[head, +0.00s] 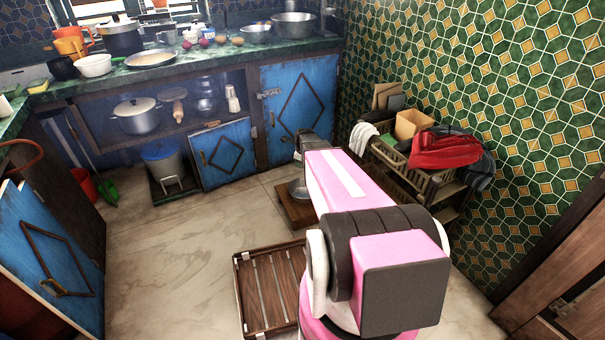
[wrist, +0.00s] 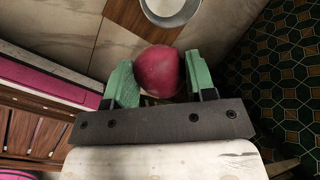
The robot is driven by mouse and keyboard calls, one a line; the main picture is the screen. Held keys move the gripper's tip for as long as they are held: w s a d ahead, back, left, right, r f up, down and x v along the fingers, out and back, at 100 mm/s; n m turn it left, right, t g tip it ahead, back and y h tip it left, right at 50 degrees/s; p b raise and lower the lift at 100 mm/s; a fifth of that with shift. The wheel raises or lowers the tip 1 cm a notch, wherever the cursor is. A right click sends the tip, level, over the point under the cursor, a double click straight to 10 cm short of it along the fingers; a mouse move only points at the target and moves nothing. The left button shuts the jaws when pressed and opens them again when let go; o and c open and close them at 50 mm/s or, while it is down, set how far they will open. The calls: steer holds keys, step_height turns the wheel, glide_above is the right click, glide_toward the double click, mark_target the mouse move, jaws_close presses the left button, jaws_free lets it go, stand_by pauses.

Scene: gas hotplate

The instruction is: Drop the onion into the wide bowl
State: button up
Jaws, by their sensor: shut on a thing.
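A red onion (wrist: 158,72) is held between the two green fingers of my gripper (wrist: 160,80) in the wrist view. A round metal bowl (wrist: 174,14) shows at the top edge of that view, partly cut off, with its pale inside visible. The onion is apart from the bowl in the picture. In the head view a metal bowl (head: 298,191) stands low near the floor, partly behind my pink arm. The held onion and the fingers are hidden or too small to make out in the head view.
The metal bowl stands on a low wooden board (head: 290,208). A slatted wooden piece (head: 262,290) lies in front of it. A rack with red cloth (head: 445,148) stands at the right. Several onions (head: 204,43) and a large metal bowl (head: 294,25) are on the counter.

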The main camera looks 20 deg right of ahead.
steer(key=shift+w+d+f+n+t+h, duration=0.55)
steer(key=shift+w+f+n+h, duration=0.85)
steer(key=shift+f, duration=3.2)
steer(key=shift+w+d+f+n+t+h, duration=0.6)
steer(key=shift+w+f, duration=1.4)
steer(key=shift+f, duration=2.6)
steer(key=shift+w+d+f+n+t+h, duration=0.15)
steer(key=shift+w+d+f+n+h, duration=1)
steer(key=shift+f, duration=3.45)
steer(key=shift+w+a+n+y, duration=0.45)
steer(key=shift+w+a, duration=0.1)
steer(key=o, duration=1)
step_height(320, 180, up, 7)
